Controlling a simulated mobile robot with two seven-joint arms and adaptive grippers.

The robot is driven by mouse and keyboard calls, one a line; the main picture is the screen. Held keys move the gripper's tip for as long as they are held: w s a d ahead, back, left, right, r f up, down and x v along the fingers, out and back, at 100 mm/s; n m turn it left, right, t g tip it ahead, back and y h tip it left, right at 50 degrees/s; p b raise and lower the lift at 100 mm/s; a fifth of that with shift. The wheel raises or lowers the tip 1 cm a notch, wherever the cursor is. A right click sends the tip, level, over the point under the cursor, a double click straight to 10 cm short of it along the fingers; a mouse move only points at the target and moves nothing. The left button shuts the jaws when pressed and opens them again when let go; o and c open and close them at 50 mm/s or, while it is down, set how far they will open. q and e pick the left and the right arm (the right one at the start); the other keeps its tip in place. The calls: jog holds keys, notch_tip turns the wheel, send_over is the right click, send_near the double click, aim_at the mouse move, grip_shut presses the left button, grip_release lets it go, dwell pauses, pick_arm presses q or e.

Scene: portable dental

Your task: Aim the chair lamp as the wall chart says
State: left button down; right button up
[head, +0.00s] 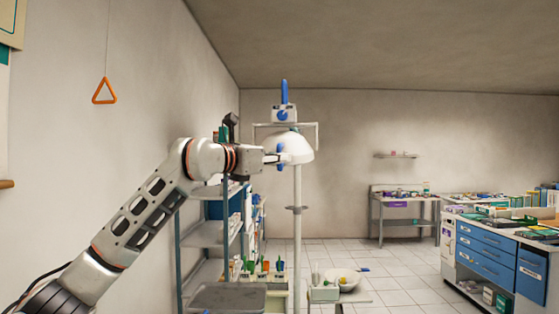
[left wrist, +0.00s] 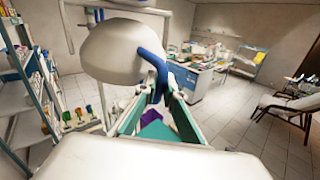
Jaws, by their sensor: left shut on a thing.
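The chair lamp has a white dome head (head: 296,147) on a white upright pole (head: 297,240) in the head view. The dome fills the upper middle of the left wrist view (left wrist: 118,52). A blue lever stands up on top of the lamp (head: 284,92). A curved blue handle (left wrist: 153,64) runs down the dome's side. My left gripper (head: 270,156) reaches in from the left and is shut on this handle, with its fingertips at the handle's lower end. My right gripper is in neither view. A framed panel (head: 12,20) is cut off at the upper left, with no readable content.
A grey shelf rack (head: 205,235) stands below my left arm. A bowl (head: 345,280) and small bottles are near the pole's foot. A blue-drawer cabinet (head: 485,250) is at the right. An orange triangle pull (head: 104,91) hangs at the left wall.

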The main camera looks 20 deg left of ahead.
pick_arm(q)
jog(key=c, duration=2.1)
grip_release()
jog(key=v, duration=1.2)
jog(key=shift+f, duration=0.15)
